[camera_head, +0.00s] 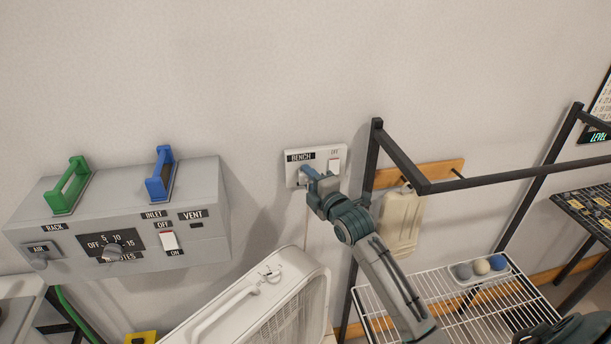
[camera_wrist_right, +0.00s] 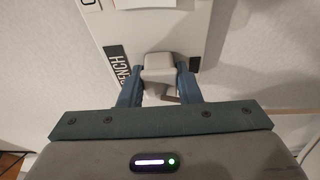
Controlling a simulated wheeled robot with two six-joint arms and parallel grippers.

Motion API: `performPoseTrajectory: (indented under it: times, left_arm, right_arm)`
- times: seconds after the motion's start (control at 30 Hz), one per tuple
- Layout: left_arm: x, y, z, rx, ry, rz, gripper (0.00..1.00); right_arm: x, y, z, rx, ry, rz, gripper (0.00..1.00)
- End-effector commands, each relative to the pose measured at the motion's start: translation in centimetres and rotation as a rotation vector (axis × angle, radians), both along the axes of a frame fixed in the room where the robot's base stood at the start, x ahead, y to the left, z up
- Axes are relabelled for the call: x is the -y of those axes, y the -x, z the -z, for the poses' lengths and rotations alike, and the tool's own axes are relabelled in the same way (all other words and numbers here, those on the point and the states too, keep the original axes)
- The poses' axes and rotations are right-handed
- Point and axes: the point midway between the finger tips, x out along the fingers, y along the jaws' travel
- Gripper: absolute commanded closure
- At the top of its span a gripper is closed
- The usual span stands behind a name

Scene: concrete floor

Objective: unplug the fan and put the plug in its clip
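The white box fan (camera_head: 310,283) stands below the wall outlet. The outlet plate (camera_head: 322,158), labelled BENCH, has a switch marked OFF at its upper right. A grey plug (camera_wrist_right: 158,67) sits at the outlet, and a thin pale cord runs down the wall below it. My right gripper (camera_head: 312,176) reaches the plate; in the wrist view its two blue fingers (camera_wrist_right: 159,82) press against both sides of the plug. A small pale fitting (camera_head: 270,273) on the fan's top may be the clip. My left gripper is out of view.
A grey control box (camera_head: 205,235) with green and blue handles is on the wall at left. A black-framed wire rack (camera_head: 480,315) with a tray of balls stands at right. A beige item (camera_head: 400,222) hangs from a wooden rail (camera_head: 440,172) beside my right arm.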

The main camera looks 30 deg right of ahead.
Motion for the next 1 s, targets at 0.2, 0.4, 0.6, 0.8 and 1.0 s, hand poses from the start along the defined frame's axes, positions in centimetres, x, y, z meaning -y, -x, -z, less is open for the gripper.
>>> performPoseTrajectory:
  times: [0.2, 0.4, 0.6, 0.8, 1.0]
  left_arm:
    - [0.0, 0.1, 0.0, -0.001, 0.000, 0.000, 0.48]
    - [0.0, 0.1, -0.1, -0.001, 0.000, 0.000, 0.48]
    - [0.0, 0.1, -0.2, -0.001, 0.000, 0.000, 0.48]
    - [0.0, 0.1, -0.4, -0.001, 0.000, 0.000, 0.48]
    - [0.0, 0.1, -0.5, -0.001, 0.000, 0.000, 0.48]
  right_arm:
    - [0.0, 0.0, 0.0, 0.000, 0.000, 0.000, 0.97]
    - [0.0, 0.2, 0.0, -0.001, 0.000, 0.000, 0.97]
    - [-0.1, 0.5, 0.0, -0.001, 0.000, 0.000, 0.97]
    - [-0.2, 0.8, 0.0, 0.000, 0.000, 0.000, 0.97]
    - [-0.3, 1.1, 0.0, 0.000, 0.000, 0.000, 0.97]
